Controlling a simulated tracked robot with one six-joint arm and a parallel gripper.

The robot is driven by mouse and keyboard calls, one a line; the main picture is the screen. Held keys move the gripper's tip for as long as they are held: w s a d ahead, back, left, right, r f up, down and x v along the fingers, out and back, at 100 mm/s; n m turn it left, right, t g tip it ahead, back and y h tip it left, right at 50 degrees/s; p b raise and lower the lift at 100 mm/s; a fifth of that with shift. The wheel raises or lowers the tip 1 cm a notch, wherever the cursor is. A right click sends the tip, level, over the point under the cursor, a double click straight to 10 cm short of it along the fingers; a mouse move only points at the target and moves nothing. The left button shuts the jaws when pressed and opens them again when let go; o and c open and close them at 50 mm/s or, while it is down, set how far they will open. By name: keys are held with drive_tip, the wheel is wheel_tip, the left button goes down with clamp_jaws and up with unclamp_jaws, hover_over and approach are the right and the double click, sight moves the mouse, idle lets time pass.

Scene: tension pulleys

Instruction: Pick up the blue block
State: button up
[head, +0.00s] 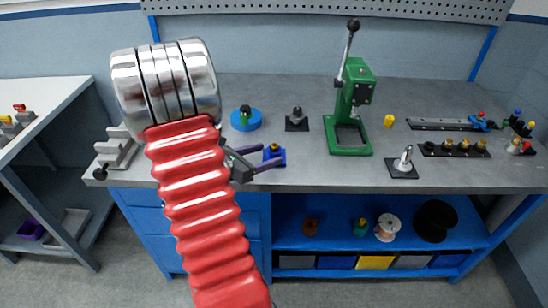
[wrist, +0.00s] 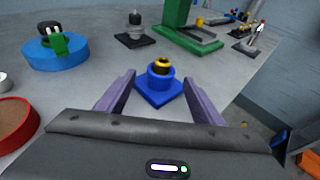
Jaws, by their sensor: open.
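The blue block (wrist: 160,91) is a square blue base with a round blue boss, topped by a yellow and black piece. It sits on the grey bench, and it also shows in the head view (head: 274,155) near the front edge. My gripper (wrist: 163,88) is open and empty. In the wrist view its two purple fingers stand to the left and right of the block, with gaps showing on both sides. In the head view my gripper (head: 268,158) reaches in from the left at the block. Contact cannot be told.
A blue disc with a green piece (head: 246,119) and a black-based part (head: 297,120) stand behind. A green press (head: 348,115) stands to the right. A silver part on a black plate (head: 403,163) is near the front edge. Bare bench lies between the block and press.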

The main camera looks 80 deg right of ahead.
sight(269, 153)
drive_tip(key=shift+x, duration=2.3)
drive_tip(key=shift+r, duration=0.1)
drive_tip(key=shift+c, duration=0.4)
